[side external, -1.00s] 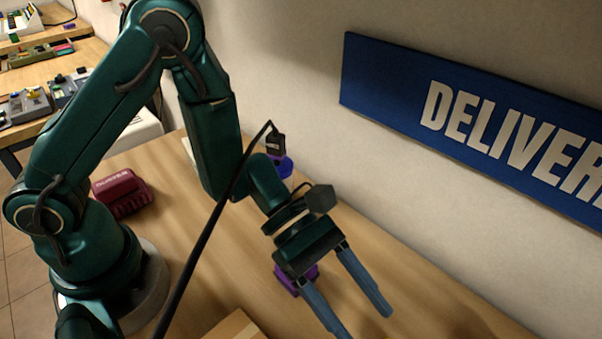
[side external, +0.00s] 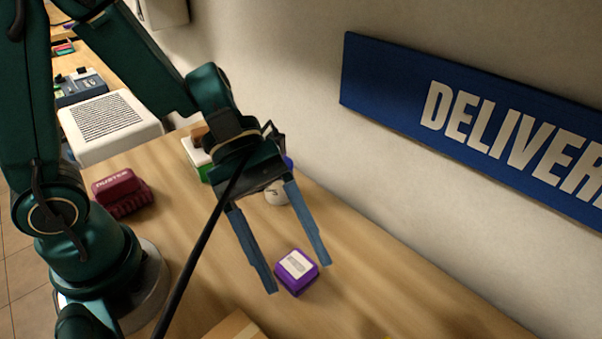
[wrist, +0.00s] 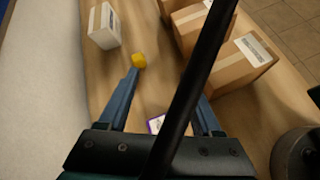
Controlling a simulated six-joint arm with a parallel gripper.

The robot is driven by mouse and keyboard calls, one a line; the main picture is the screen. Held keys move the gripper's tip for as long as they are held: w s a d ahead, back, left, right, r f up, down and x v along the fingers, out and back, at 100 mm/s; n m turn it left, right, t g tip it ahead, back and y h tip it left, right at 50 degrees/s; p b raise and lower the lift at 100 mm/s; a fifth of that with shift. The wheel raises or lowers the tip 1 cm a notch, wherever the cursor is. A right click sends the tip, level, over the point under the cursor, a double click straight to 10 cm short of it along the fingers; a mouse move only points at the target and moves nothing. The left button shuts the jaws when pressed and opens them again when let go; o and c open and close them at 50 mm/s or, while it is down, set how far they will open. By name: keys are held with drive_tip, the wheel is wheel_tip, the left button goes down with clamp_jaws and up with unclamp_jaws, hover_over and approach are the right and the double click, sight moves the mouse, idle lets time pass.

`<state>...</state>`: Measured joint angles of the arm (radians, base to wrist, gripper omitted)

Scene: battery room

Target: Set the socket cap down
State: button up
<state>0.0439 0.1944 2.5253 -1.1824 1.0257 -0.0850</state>
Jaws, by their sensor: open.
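I cannot tell for sure which thing is the socket cap. A purple block (side external: 297,272) with a white label on top lies on the wooden table (side external: 370,290). My gripper (side external: 298,277) is open and points down, and its two blue-grey fingers appear on either side of the block in the side view. Nothing is held between them. In the wrist view the purple block (wrist: 155,123) shows between the fingers, near the palm and partly covered by a black cable. The height of the fingertips over the table is hard to tell.
A maroon case (side external: 120,190) lies near my base. A white cup (side external: 277,193) stands behind my gripper. The wrist view shows a small yellow piece (wrist: 138,60), a white box (wrist: 104,27) and cardboard boxes (wrist: 243,68). The wall runs along the table's far side.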

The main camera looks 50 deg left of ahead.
drive_tip(key=s+a+r+m+t+y, duration=0.1)
drive_tip(key=a+r+m+t+y, duration=0.1)
drive_tip(key=a+m+y, duration=0.3)
drive_tip(key=a+r+m+t+y, duration=0.2)
drive_tip(key=a+m+t+y, duration=0.3)
drive_tip(key=a, duration=0.5)
drive_tip(key=shift+s+a+r+m, duration=0.15)
drive_tip(key=shift+s+r+m, duration=0.15)
drive_tip(key=shift+m, duration=0.5)
